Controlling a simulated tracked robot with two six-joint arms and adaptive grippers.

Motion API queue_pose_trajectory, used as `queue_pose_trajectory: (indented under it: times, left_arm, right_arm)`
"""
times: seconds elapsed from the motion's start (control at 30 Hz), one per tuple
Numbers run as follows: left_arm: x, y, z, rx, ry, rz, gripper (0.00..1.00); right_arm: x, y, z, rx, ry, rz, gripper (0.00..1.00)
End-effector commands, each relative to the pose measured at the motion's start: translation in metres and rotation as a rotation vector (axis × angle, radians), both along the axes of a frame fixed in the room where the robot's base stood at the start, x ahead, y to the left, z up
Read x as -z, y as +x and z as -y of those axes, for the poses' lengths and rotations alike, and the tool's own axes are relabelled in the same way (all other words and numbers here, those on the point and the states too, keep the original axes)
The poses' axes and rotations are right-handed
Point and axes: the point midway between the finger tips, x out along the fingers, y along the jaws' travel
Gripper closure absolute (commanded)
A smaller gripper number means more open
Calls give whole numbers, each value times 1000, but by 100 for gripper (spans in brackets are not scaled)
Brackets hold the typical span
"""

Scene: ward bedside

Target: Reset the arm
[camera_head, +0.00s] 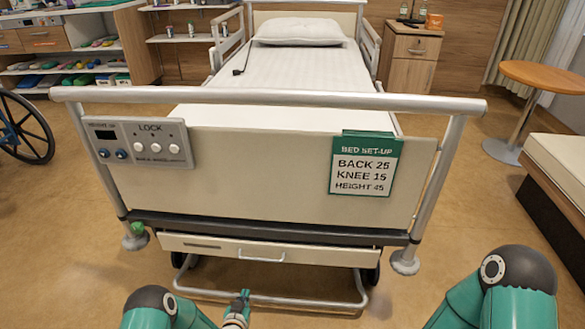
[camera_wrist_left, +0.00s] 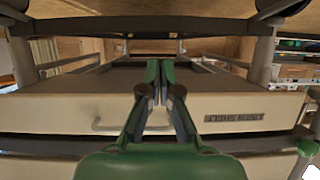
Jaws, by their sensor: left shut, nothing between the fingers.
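My left gripper (camera_head: 241,298) is low at the bottom edge of the head view, in front of the bed's foot end. Its green fingers are together and empty in the left wrist view (camera_wrist_left: 160,75). The pale drawer front (camera_head: 210,247) under the footboard lies beyond the fingers, with a wire handle (camera_head: 261,256). The drawer front also shows in the left wrist view (camera_wrist_left: 60,112); contact with the fingers cannot be made out. My right arm shows at the lower right of the head view, but its gripper is out of frame.
The footboard (camera_head: 260,180) carries a control panel (camera_head: 150,145) and a bed set-up card (camera_head: 364,165). A metal foot rail (camera_head: 285,298) runs low near my left gripper. A wheelchair wheel (camera_head: 30,130) stands left; a bench (camera_head: 560,165) and round table (camera_head: 545,76) stand right.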

Motion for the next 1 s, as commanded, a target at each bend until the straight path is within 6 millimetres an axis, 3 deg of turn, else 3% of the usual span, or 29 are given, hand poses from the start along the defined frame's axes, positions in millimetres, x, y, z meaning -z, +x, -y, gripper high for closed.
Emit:
queue_pose_trajectory:
  times: [0.03,0.13,0.23,0.3,0.4,0.67,0.7,0.73,1.0]
  left_arm:
    - [-22,-4,-5,9,-16,-42,100]
    - [-47,-36,-6,27,-78,-198,100]
    - [-60,-94,0,40,-160,-411,100]
    - [-63,-141,6,41,-214,-564,100]
    - [-63,-196,14,34,-270,-736,100]
    - [-59,-309,33,-11,-372,-1112,100]
    - [-59,-318,35,-46,-402,-1166,100]
    - [-77,-315,34,-44,-399,-1151,100]
    - [-142,-313,34,-40,-396,-1145,100]
  right_arm:
    - [0,0,0,0,0,0,100]
    - [0,0,0,0,0,0,100]
    - [0,0,0,0,0,0,100]
    - [0,0,0,0,0,0,100]
    - [0,0,0,0,0,0,100]
    - [0,0,0,0,0,0,100]
    - [0,0,0,0,0,0,100]
    - [-17,0,0,1,0,-1,100]
    - [-84,0,0,0,0,0,100]
